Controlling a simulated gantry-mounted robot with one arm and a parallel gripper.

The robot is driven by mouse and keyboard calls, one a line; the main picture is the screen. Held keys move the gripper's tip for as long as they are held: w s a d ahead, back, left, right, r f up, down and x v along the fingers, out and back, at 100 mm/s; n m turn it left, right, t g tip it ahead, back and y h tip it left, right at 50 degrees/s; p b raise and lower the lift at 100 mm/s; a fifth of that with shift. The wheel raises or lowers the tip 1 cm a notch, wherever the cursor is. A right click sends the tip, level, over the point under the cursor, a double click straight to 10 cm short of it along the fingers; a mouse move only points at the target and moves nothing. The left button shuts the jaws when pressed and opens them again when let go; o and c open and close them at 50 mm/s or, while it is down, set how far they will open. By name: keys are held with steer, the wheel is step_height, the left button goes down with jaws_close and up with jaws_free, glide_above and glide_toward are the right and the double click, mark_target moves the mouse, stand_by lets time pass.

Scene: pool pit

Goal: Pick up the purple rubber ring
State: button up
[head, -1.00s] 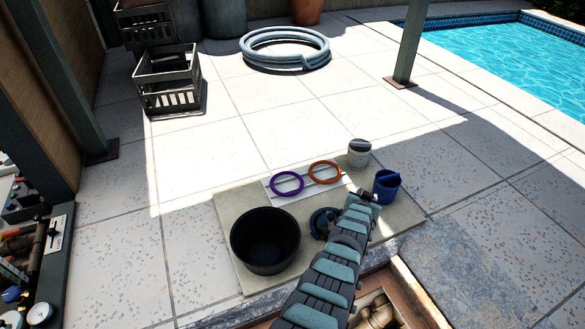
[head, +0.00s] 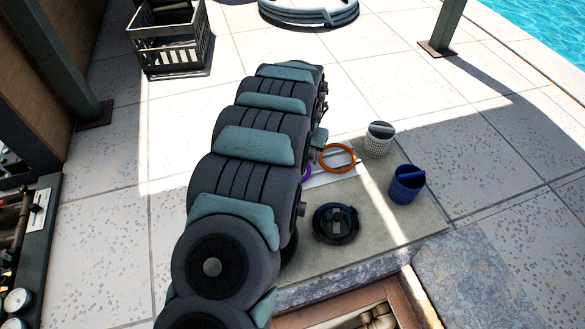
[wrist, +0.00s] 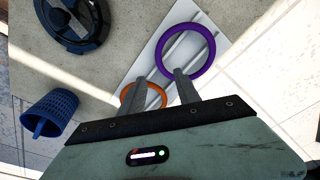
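The purple rubber ring (wrist: 160,50) lies on a white slatted board (wrist: 226,35) in the wrist view. In the head view only a sliver of the purple ring (head: 308,171) shows past my arm. My gripper (wrist: 160,77) has its two fingers apart, with nothing held between them. In the wrist view the right fingertip overlaps the near edge of the purple ring; I cannot tell the height between them. An orange ring (wrist: 126,96) lies beside it on the board, partly hidden by the fingers. My gripper is mostly hidden behind my arm in the head view.
On the mat (head: 385,215) are a black lid-like part (head: 336,223), a blue basket (head: 406,186) and a whitish basket (head: 379,143). A grey crate (head: 168,45) and coiled hose (head: 308,12) lie farther back. An open pit edge (head: 345,304) is near.

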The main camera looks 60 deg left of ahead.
steer(key=b, duration=0.3)
glide_above(308, 173)
steer(key=s, duration=0.1)
steer(key=f, duration=0.4)
steer(key=shift+s+d+f, duration=0.1)
steer(key=shift+d+f, duration=0.25)
steer(key=shift+d, duration=0.05)
steer(key=shift+a+p, duration=0.1)
steer(key=shift+p, duration=0.35)
steer(key=shift+f+p, duration=0.35)
steer(key=shift+f, duration=0.45)
steer(key=shift+w+a+f+p, duration=0.1)
steer(key=shift+w+f+p, duration=0.15)
steer(key=shift+f, duration=0.6)
steer(key=shift+w+a+f+p, duration=0.1)
steer(key=shift+f+p, duration=0.1)
steer(key=shift+f, duration=0.65)
steer(key=shift+c, duration=0.2)
jaws_close()
